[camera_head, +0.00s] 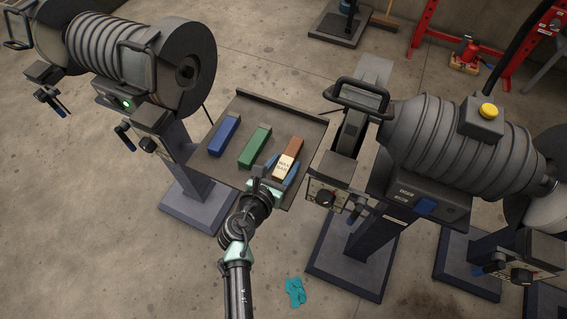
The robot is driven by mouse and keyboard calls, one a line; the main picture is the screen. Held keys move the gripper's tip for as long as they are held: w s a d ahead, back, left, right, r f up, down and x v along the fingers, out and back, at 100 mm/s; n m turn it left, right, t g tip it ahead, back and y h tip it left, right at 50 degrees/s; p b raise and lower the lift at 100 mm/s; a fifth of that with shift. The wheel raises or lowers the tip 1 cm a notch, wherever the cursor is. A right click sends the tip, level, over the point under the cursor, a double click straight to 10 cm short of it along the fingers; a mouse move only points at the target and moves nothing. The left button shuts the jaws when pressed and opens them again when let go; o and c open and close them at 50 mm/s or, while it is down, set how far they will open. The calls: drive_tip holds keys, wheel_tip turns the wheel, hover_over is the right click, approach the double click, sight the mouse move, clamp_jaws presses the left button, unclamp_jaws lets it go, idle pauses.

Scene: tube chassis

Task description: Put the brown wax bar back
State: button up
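The brown wax bar (293,145) with a cream label is at the right of the dark tray (232,110), between the two machines. I cannot tell whether it rests on the tray or is just above it. My gripper (279,173) is at its near, labelled end. Blue-grey parts show along both sides of the label; I cannot tell whether they are my fingers or something under the bar. The fingertips are too small and overlapped to show whether they grip it. A green bar (255,148) and a blue bar (224,136) lie to its left on the tray.
A ribbed grey machine (105,45) with a large wheel stands at left. Another ribbed machine (440,130) with a yellow button stands close to the tray's right. A teal cloth or glove (295,292) lies on the floor. The tray's left front is clear.

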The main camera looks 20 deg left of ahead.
drive_tip(key=shift+o, duration=0.8)
drive_tip(key=shift+r, duration=0.2)
drive_tip(key=p+v, duration=0.1)
drive_tip(key=v, duration=1.1)
